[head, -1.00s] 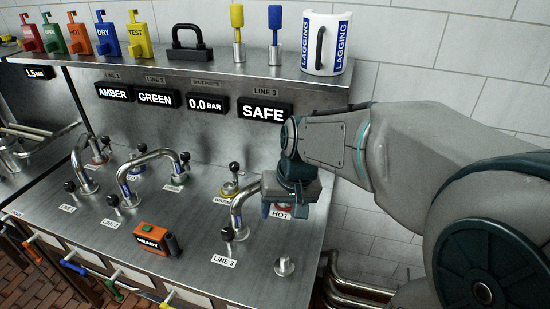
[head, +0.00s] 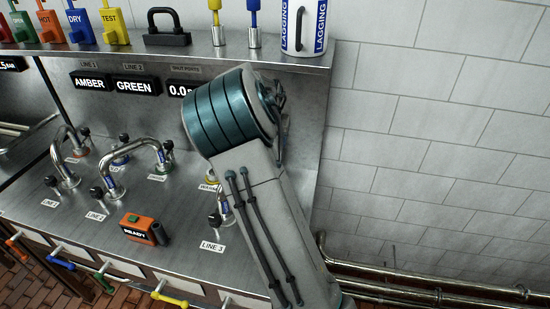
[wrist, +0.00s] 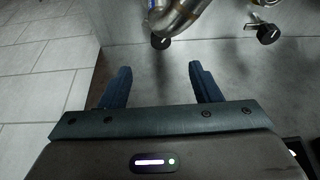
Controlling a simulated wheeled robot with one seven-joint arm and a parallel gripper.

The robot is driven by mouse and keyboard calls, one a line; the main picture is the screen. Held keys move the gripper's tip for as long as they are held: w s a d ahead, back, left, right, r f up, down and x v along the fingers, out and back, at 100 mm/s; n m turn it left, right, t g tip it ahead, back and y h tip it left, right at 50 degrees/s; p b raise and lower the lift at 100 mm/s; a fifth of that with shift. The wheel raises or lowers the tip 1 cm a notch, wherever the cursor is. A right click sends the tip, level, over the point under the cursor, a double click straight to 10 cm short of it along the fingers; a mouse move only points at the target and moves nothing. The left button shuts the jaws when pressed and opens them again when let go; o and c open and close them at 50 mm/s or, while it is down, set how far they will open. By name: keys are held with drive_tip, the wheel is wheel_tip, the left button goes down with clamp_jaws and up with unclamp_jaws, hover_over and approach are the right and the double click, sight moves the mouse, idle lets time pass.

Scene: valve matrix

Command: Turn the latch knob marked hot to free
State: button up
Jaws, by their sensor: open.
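In the head view the gripper is hidden behind my arm.
Several bent pipes with valves, such as one at line 2 (head: 141,150), stand on the steel bench. An orange READY box (head: 139,229) lies in front. A shelf (head: 250,60) holds tags, a padlock and a LAGGING mug (head: 304,28). Wall pipes (head: 400,280) run right of the bench.

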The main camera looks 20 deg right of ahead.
drive_tip(key=shift+w+d+f, duration=0.15)
drive_tip(key=shift+w, duration=0.4)
drive_tip(key=p+x, duration=0.1)
drive_tip(key=x, duration=0.5)
drive_tip(key=p+x, duration=0.2)
drive_tip(key=x, duration=0.5)
drive_tip(key=shift+w+d+f, duration=0.15)
drive_tip(key=shift+d+f, duration=0.1)
drive_tip(key=shift+d, duration=0.05)
drive_tip(key=c, duration=1)
